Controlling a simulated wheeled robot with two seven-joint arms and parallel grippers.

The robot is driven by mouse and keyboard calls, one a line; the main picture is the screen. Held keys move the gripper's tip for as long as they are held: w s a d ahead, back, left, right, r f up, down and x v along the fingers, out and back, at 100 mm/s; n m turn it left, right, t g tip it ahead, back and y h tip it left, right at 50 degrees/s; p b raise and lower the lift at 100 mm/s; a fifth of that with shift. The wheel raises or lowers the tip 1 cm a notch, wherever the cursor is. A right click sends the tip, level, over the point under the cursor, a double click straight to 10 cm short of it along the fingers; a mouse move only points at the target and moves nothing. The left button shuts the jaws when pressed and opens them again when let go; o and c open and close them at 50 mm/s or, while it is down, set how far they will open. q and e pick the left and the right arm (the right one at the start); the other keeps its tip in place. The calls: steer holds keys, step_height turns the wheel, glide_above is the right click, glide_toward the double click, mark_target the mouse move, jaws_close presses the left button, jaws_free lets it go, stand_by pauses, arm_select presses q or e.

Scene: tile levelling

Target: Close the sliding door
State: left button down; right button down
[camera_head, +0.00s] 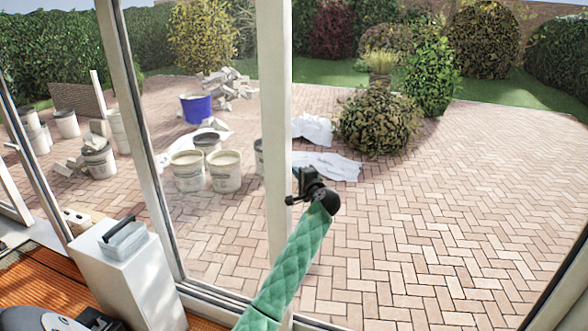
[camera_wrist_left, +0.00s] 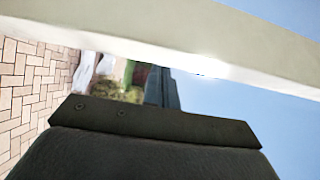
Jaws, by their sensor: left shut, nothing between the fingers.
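The sliding door is a glass panel in a pale frame, and its upright edge post (camera_head: 275,150) stands at the middle of the head view. To its right is a wide doorway span looking onto the paving. My left gripper (camera_head: 300,180) is shut and empty, just right of this post, at about mid-height. I cannot tell whether it touches the post. In the left wrist view a pale beam (camera_wrist_left: 150,42), likely the door post, crosses close above the shut fingers (camera_wrist_left: 162,88). My right gripper is not in view.
A white block (camera_head: 135,280) with a tub (camera_head: 123,238) on it stands inside at lower left. The floor track (camera_head: 215,296) runs along the bottom. Outside are buckets (camera_head: 188,170), a blue tub (camera_head: 196,107), rubble and bushes (camera_head: 378,122). Paving to the right is clear.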

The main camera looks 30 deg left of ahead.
arm_select(q)
steer(key=shift+s+a, duration=0.15)
steer(key=shift+a, duration=0.45)
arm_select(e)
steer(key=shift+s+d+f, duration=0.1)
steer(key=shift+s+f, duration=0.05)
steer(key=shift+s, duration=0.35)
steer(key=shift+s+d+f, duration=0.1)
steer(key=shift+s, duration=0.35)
